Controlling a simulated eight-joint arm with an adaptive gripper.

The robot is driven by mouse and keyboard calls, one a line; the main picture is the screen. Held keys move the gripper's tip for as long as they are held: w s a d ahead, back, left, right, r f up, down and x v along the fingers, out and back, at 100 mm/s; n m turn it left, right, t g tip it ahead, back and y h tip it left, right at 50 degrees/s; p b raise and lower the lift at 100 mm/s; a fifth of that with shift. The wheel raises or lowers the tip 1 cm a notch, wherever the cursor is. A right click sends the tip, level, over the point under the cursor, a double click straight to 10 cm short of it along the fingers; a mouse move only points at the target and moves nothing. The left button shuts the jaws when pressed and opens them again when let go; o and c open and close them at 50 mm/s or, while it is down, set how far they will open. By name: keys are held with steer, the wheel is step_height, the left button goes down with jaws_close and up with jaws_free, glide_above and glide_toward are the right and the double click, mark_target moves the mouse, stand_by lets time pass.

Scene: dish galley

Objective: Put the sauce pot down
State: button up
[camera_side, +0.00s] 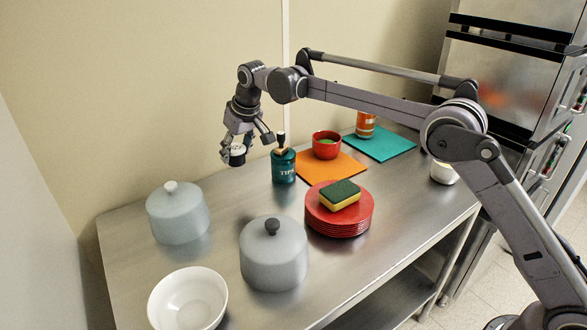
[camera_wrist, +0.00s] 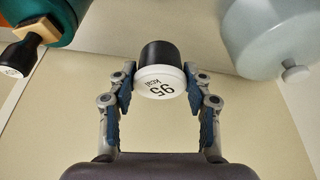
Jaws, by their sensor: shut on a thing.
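The sauce pot (camera_side: 237,156) is a small black pot with a white end. In the wrist view the sauce pot (camera_wrist: 161,80) shows "95 kcal" on its white end. My gripper (camera_side: 241,148) is shut on it and holds it above the steel table, left of the teal "TIPS" jar. In the wrist view the two fingers of my gripper (camera_wrist: 159,84) close on it from both sides. The table directly under the pot is bare in the side view.
The teal jar (camera_side: 284,167) stands close right of the pot. A pale lidded pot (camera_side: 178,215), a grey lidded pot (camera_side: 273,256) and a white bowl (camera_side: 188,300) stand nearer. Red plates (camera_side: 339,222) bear a sponge (camera_side: 340,194). An orange mat (camera_side: 330,171) lies behind.

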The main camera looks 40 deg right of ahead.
step_height(320, 180, down, 10)
steer(key=shift+r, duration=0.1)
stand_by(0.4)
steer(key=o, duration=1.2)
steer(key=shift+c, duration=0.2)
